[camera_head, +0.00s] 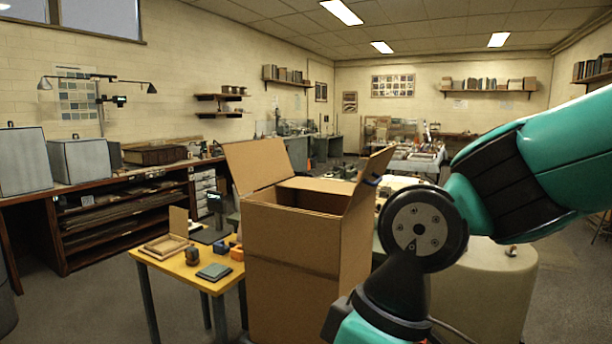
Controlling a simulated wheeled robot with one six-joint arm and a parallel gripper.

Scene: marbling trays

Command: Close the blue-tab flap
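A tall brown cardboard box (290,255) stands in the middle of the view, its top at least partly open. A larger left flap (258,163) stands up and leans outward to the left. The box's floor is hidden. My arm reaches in from the right and bends down past the lower edge, close to the box's right side in the picture. My gripper is out of view.
A rounded cream-coloured body (490,290) stands right of the box behind my arm. The space above the box looks clear.

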